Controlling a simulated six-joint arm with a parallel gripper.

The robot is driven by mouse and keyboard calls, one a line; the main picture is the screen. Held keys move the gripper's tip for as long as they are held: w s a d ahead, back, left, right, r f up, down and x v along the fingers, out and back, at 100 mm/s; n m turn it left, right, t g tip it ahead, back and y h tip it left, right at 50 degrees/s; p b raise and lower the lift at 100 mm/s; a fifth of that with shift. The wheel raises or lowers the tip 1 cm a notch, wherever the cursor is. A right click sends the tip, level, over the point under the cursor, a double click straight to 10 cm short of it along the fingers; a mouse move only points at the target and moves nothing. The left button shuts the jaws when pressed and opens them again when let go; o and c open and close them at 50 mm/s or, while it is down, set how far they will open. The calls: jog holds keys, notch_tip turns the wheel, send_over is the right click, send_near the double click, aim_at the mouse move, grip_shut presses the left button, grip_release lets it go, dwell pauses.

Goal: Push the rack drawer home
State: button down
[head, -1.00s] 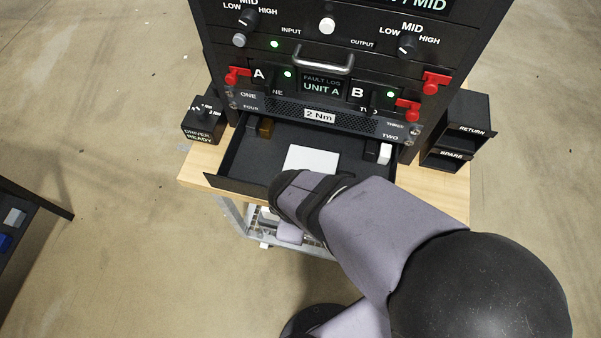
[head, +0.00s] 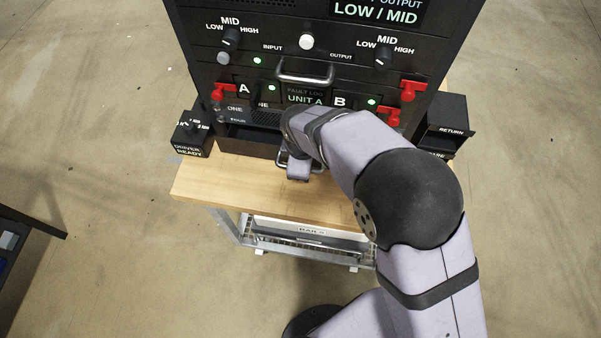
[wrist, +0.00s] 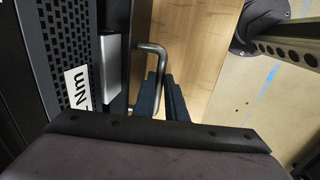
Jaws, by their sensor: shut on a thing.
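The rack drawer (head: 247,147) is a dark tray under the rack's lower panel. In the head view my wrist hides the fingers and much of the drawer front.
The rack (head: 310,75) stands behind, with red latches (head: 222,91) and knobs. A wooden bench top (head: 225,185) is clear in front of the drawer. A driver holder (head: 190,135) stands left; a RETURN bin (head: 447,125) stands right.

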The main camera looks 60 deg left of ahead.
jog(key=shift+w+a, duration=0.35)
jog(key=shift+a, duration=0.05)
jog(key=c, duration=1.8)
grip_release()
notch_tip(320, 180, up, 7)
jog(key=s+d+b, duration=0.1)
jog(key=b, duration=0.1)
jog(key=shift+r+b, duration=0.15)
jog(key=shift+b, duration=0.2)
